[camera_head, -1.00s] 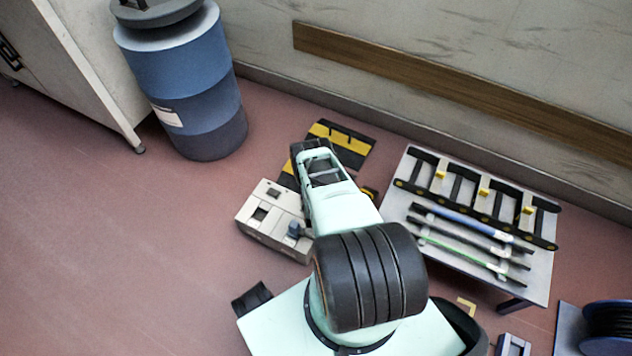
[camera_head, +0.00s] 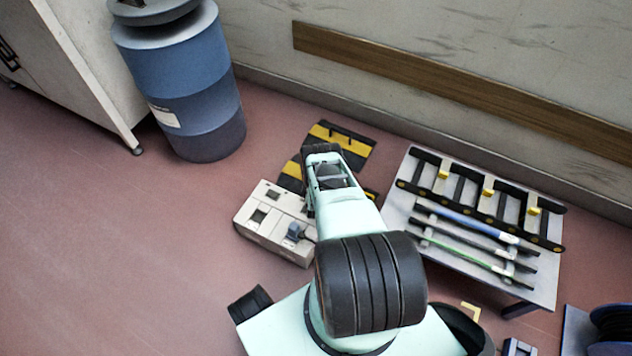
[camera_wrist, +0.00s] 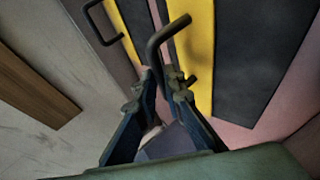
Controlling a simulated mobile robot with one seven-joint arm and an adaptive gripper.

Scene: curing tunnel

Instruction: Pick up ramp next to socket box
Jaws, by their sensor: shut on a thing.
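Two black ramps with yellow bands show in the head view. The far ramp (camera_head: 350,151) lies flat near the wall. The ramp beside the socket box (camera_head: 293,175) is partly covered by my arm. The beige socket box (camera_head: 252,229) stands on the floor just left of my arm. In the wrist view, my gripper (camera_wrist: 160,78) is shut at the bent black handle of the near ramp (camera_wrist: 263,55). The far ramp's handle shows further left. The exact contact is hard to see, and whether the ramp is clear of the floor cannot be told.
A low table (camera_head: 531,284) with a black rack and several rods stands right of my arm. A blue drum (camera_head: 187,95) stands at the upper left near a cabinet (camera_head: 75,65). A wall runs along the back. The floor at left is clear.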

